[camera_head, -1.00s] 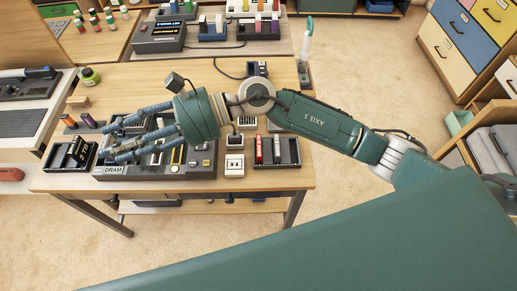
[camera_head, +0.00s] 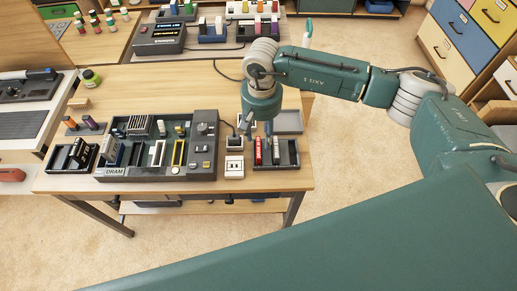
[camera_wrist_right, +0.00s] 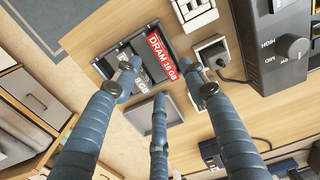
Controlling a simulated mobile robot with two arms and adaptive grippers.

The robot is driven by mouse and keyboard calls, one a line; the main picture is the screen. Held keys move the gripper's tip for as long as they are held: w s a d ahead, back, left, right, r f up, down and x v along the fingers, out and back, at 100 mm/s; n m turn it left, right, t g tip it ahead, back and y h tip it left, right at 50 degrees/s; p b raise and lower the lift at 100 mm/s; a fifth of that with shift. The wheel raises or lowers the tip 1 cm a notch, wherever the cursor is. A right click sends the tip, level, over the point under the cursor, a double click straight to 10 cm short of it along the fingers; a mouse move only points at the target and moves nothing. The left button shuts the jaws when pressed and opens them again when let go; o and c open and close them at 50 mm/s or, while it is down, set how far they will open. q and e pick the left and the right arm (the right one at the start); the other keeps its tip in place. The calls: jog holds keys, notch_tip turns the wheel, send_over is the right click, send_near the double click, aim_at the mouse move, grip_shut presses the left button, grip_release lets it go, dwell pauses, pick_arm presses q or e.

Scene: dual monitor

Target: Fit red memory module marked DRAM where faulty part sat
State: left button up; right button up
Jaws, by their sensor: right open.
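The red memory module (camera_head: 258,150), marked DRAM 16 GB in the right wrist view (camera_wrist_right: 167,52), stands in a dark tray (camera_head: 290,163) at the right of the table. A grey module (camera_head: 276,150) stands beside it. My right gripper (camera_head: 246,136) is open and empty, pointing down just above the tray. In the right wrist view its fingers (camera_wrist_right: 160,75) are spread around and over the modules, with none closed on the red one. The grey board (camera_head: 204,171) labelled DRAM lies to the left, with several slots, including a white-framed one (camera_head: 157,153) and a yellow-framed one (camera_head: 178,153). My left gripper is out of view.
A white socket block (camera_head: 234,167) stands between board and tray. A black tray (camera_head: 57,157) with dark modules sits left of the board. A flat grey tray (camera_head: 287,121) lies behind the module tray. Bare tabletop shows behind the board.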

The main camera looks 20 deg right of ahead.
aim_at(260, 147)
jog(key=shift+s+f, duration=0.1)
jog(key=shift+f, duration=0.2)
notch_tip(260, 147, down, 4)
jog(key=shift+a+r+p, duration=0.15)
jog(key=shift+p, duration=1)
jog(key=shift+f, duration=0.55)
grip_shut()
